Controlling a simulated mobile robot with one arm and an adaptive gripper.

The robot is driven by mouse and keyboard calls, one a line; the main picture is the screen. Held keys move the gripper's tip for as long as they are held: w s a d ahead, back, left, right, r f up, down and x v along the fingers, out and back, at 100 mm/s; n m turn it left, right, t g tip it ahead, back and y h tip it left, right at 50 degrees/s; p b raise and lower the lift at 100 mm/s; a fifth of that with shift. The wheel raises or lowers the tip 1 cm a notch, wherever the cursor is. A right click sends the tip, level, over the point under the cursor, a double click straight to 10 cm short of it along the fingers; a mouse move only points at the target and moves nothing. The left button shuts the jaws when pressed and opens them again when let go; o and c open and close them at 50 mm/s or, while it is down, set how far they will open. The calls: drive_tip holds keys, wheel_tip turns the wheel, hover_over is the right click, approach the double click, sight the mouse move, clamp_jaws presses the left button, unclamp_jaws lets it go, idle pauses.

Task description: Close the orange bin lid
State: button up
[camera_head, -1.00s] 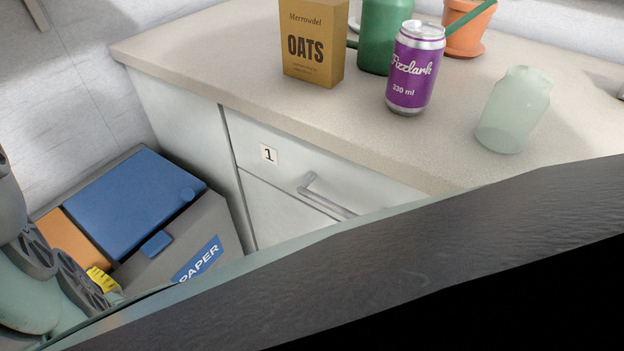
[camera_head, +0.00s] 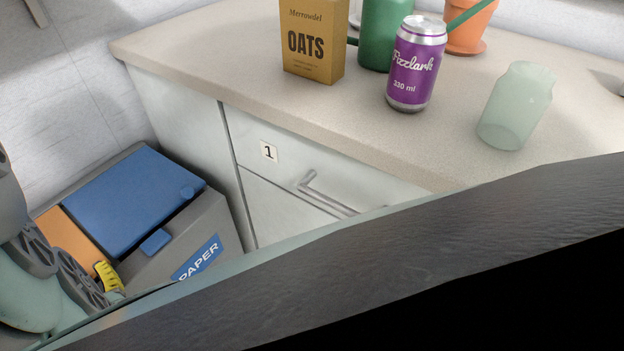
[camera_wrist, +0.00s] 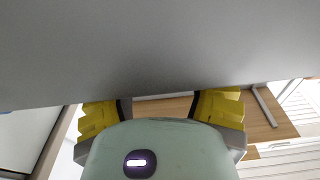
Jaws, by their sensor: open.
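The orange lid (camera_head: 68,238) shows as a narrow orange panel at lower left in the head view, beside the blue lid. My arm covers its lower left part, and I cannot tell how far open it stands. My gripper (camera_head: 108,276) is at its lower right edge; only one yellow finger shows there, and contact is unclear. In the wrist view my gripper (camera_wrist: 158,106) has its two yellow fingers wide apart with nothing seen between them. A large plain grey surface (camera_wrist: 160,50) fills the top of that view, close beyond the fingers.
The blue-lidded bin (camera_head: 210,225) labelled PAPER stands beside the orange part, against the white drawer cabinet (camera_head: 290,205). On the countertop (camera_head: 200,45) stand an oats box (camera_head: 313,45), a purple can (camera_head: 415,75), a green glass jar (camera_head: 517,105) and a terracotta pot (camera_head: 468,35).

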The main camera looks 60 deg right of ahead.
drive_tip(key=shift+s, duration=0.1)
drive_tip(key=s+f, duration=0.1)
drive_tip(key=s, duration=1)
drive_tip(key=shift+s+f, duration=0.2)
drive_tip(key=shift+s, duration=0.2)
